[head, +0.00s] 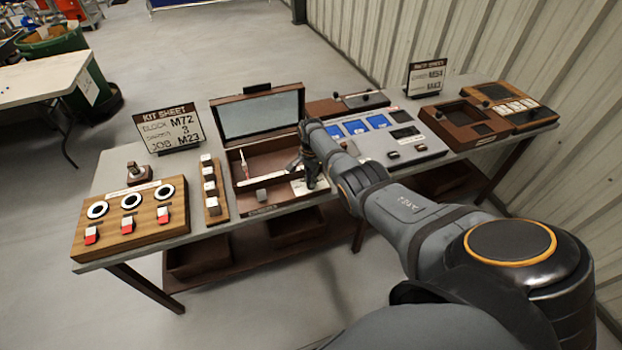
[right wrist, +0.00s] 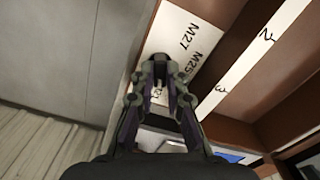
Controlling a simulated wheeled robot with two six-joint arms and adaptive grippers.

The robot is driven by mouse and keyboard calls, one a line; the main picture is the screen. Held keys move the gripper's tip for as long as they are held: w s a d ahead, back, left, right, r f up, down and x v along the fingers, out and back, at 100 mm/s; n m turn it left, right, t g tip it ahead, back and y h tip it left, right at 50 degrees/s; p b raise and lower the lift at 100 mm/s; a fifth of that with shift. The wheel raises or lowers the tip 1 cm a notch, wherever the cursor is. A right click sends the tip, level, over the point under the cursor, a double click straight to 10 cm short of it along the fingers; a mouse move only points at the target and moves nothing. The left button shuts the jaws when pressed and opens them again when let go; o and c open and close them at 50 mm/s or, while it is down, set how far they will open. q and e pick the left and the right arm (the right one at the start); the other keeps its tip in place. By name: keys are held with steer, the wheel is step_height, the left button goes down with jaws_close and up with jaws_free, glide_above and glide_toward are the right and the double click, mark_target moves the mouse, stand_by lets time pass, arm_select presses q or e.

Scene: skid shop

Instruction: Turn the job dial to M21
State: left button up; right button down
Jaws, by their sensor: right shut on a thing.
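A white label plate (head: 299,188) sits in the right front part of an open brown case (head: 233,187). In the right wrist view the plate (right wrist: 172,35) shows M27, M25 and a partly covered label below. My right gripper (head: 309,180) is down at this plate. In the right wrist view its fingers (right wrist: 160,68) are closed together over the plate, shut on the job dial. The dial itself is hidden by the fingers, so its pointing direction cannot be told. My left gripper is not in view.
The case's lid (head: 262,114) stands open behind. A kit sheet (head: 168,128) reads JOB M23. A switch board (head: 128,222) and button strip (head: 211,190) lie left; a grey panel (head: 420,151) with blue screens and brown boxes (head: 466,126) lie right. A metal wall stands beyond.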

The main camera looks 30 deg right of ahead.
stand_by(0.4)
steer(key=c, duration=1.4)
jaws_free()
steer(key=shift+o, duration=0.2)
step_height(320, 180, up, 12)
